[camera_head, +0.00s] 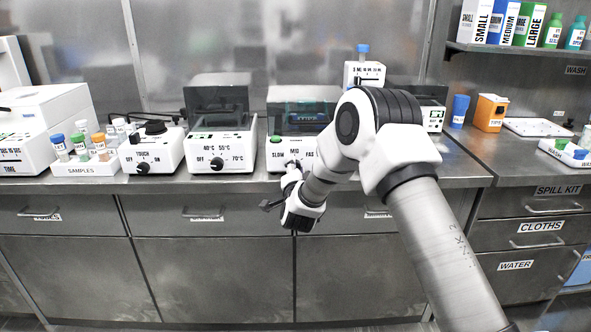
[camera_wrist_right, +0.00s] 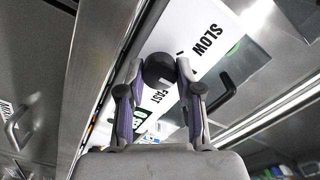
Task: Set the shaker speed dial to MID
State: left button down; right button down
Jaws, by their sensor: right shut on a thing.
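The shaker (camera_head: 305,122) is a white box with a dark, see-through lid. It stands on the bench near the middle of the head view, with SLOW, MID and FAST printed on its front. My right gripper (camera_head: 291,170) is at the shaker's front, just below the MID label. In the wrist view my right gripper (camera_wrist_right: 158,72) is shut on the round black speed dial (camera_wrist_right: 159,67), one finger on each side. SLOW and FAST show beside it there, while MID is hidden. I cannot tell where the dial points. My left gripper is not in view.
A heater (camera_head: 218,135) marked in degrees and a TOUCH/ON device (camera_head: 152,148) stand left of the shaker. A SAMPLES rack (camera_head: 86,168) is farther left. My right arm covers part of the bench to the right. Drawers with handles (camera_head: 204,217) lie below the bench edge.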

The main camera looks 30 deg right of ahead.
jog(key=c, duration=0.8)
grip_release()
jog(key=shift+o, duration=0.2)
jog(key=v, duration=1.2)
jog(key=shift+s, duration=0.1)
